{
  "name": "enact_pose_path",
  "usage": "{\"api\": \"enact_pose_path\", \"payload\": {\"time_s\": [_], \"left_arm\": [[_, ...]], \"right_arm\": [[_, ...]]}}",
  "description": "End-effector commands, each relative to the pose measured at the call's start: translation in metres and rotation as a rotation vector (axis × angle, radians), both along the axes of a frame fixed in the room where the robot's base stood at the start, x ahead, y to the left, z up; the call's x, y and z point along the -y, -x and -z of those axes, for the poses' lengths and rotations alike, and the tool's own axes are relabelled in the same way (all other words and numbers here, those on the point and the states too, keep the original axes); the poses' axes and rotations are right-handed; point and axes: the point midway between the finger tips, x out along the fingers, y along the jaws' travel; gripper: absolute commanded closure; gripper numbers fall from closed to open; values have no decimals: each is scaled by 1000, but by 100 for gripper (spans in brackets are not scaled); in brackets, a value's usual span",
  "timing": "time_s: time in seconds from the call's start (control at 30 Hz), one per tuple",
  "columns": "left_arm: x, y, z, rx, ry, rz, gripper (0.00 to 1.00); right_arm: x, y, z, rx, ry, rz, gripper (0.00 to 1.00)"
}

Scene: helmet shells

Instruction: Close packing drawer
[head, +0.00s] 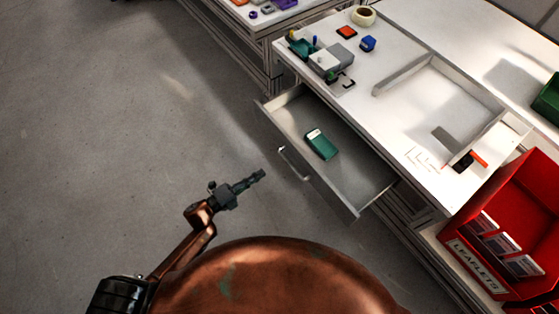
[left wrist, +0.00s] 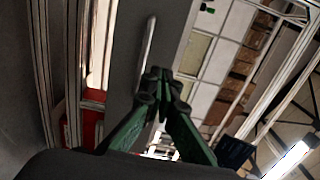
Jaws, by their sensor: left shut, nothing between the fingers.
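The packing drawer (head: 350,178) is pulled out from the white table in the head view. A green box with a pale end (head: 321,144) lies inside it. The drawer's metal handle (head: 292,163) is on its front; a long pale bar that looks like this handle (left wrist: 147,50) shows in the left wrist view. My left gripper (head: 262,174) is shut and empty, in front of the drawer, a little left of the handle and apart from it in the head view. Its closed fingertips (left wrist: 160,75) show in the left wrist view. My right gripper is out of view.
The white table (head: 400,120) carries a grey tray (head: 440,65), a tape roll (head: 363,16) and several small parts. A red leaflet holder (head: 505,225) stands at the right. Another table (head: 262,18) is at the top. The grey floor left of the drawer is clear.

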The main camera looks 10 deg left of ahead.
Motion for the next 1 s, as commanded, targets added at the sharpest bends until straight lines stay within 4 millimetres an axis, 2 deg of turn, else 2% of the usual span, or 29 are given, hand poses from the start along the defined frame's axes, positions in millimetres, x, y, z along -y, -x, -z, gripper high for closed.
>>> {"api": "enact_pose_path", "payload": {"time_s": [0.17,0.6,0.8,1.0], "left_arm": [[16,-17,-2,3,3,0,100],[77,-78,0,-2,4,-2,100],[92,-94,0,-4,4,-3,100],[96,-98,0,-4,3,-4,100]], "right_arm": [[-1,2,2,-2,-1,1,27],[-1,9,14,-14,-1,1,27],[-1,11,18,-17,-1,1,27],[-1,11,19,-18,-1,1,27]]}}
